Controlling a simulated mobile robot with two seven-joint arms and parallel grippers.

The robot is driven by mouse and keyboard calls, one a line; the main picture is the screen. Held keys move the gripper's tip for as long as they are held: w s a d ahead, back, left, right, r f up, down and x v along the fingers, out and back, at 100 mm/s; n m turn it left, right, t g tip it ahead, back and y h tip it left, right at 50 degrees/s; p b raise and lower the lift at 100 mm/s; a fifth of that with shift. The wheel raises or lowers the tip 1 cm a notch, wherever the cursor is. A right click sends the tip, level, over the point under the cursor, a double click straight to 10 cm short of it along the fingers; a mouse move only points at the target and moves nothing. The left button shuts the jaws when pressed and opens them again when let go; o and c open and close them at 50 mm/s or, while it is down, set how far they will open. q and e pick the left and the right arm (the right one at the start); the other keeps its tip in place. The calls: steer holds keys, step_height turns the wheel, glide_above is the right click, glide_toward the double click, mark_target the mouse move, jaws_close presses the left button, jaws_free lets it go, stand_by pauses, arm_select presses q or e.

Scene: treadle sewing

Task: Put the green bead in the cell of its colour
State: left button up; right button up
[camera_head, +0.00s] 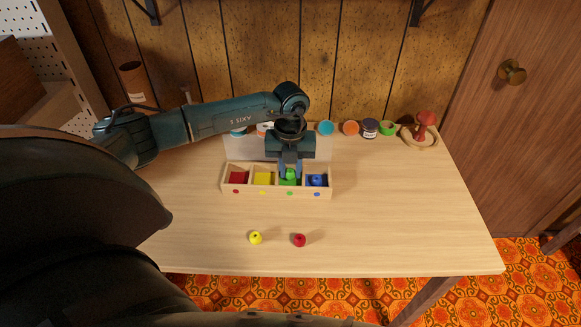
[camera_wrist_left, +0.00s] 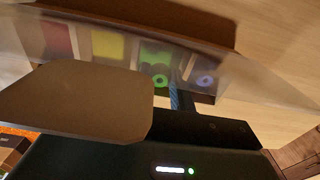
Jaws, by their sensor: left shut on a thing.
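The wooden sorting box (camera_head: 277,194) stands on the table with red, yellow, green and blue cells in a row. My left gripper (camera_head: 290,174) points down over the green cell (camera_head: 284,183) and is shut on the green bead (camera_head: 291,173). The bead is at the green cell; whether it touches the floor is hard to tell. In the left wrist view the green bead (camera_wrist_left: 159,80) shows beside a blue finger, over green. A blue bead (camera_head: 317,180) sits in the blue cell. My right gripper is not in view.
A yellow bead (camera_head: 256,238) and a red bead (camera_head: 299,240) lie on the table (camera_head: 400,220) in front of the box. Several paint jars (camera_head: 350,128) and a red stamp-like object (camera_head: 424,124) stand along the back. The table's right side is clear.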

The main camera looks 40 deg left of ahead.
mark_target(291, 170)
arm_select(q)
steer(key=shift+f, duration=0.1)
steer(key=shift+f+b, duration=0.4)
steer(key=shift+f, duration=0.15)
steer(key=o, duration=0.7)
steer(key=shift+c, duration=0.2)
steer(key=shift+r, duration=0.25)
step_height(291, 170, up, 13)
steer(key=shift+p, duration=0.45)
